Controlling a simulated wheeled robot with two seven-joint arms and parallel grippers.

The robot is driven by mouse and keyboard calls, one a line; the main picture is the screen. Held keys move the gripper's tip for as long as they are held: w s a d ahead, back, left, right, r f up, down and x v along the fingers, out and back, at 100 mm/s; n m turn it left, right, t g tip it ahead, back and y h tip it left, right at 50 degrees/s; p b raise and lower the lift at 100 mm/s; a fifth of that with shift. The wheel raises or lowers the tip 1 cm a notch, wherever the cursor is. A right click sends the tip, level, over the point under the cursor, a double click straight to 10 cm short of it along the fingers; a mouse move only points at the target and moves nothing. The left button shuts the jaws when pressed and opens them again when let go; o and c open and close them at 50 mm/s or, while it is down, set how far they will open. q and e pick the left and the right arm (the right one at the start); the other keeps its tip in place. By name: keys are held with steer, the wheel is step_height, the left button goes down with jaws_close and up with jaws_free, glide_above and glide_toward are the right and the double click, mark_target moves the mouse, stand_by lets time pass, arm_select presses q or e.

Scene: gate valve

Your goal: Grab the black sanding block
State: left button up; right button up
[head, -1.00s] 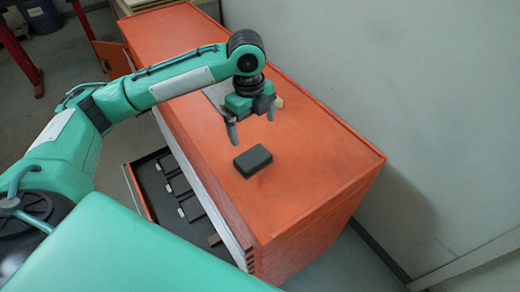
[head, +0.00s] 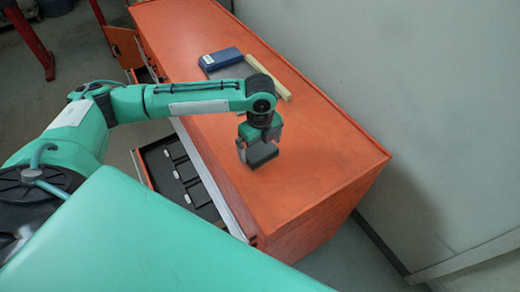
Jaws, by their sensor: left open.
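The black sanding block (head: 263,155) lies on the orange top of the cabinet (head: 320,160), near its front edge. My left gripper (head: 259,150) points down right over the block, with its fingers at the block's two sides. The jaws are open. The gripper hides the upper part of the block, and I cannot tell whether the fingers touch it. My right gripper is not in view.
A blue box (head: 220,59) and a pale wooden bar (head: 268,84) lie on the cabinet top behind my arm. An open drawer (head: 182,172) with several dark compartments sticks out at the front. A wall stands on the right. The cabinet top right of the block is clear.

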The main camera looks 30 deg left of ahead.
arm_select(q)
steer(key=shift+f, duration=1.3)
steer(key=c, duration=0.8)
steer(key=shift+r, duration=0.1)
